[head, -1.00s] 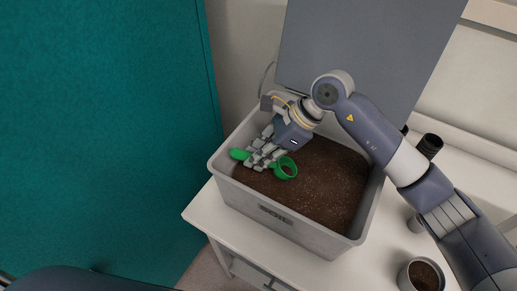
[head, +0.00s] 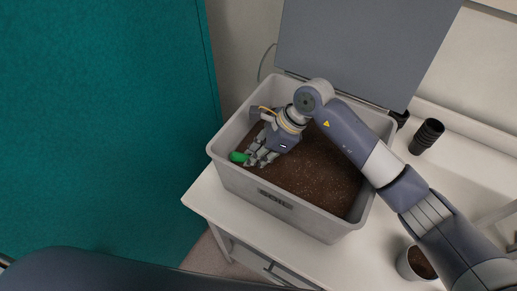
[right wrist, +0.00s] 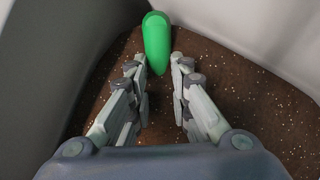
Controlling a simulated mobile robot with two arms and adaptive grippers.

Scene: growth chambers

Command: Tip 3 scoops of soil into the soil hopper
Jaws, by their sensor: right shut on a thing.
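A grey bin (head: 330,233) marked SOIL stands on the white table and holds dark brown soil (head: 318,170). My right gripper (head: 255,160) is down inside the bin near its left end, shut on a green scoop (head: 238,157). Only the scoop's rounded green handle end shows in the head view. In the right wrist view the green handle (right wrist: 157,40) rises between the fingertips (right wrist: 160,68), with soil around and below. The scoop's cup is hidden, so I cannot tell whether it holds soil. The soil hopper cannot be made out. My left gripper is not in view.
A pot of soil (head: 404,262) stands on the white table (head: 225,213) at the lower right. A stack of black pots (head: 427,136) stands right of the bin. A grey panel (head: 365,45) rises behind the bin. A teal surface (head: 100,130) fills the left.

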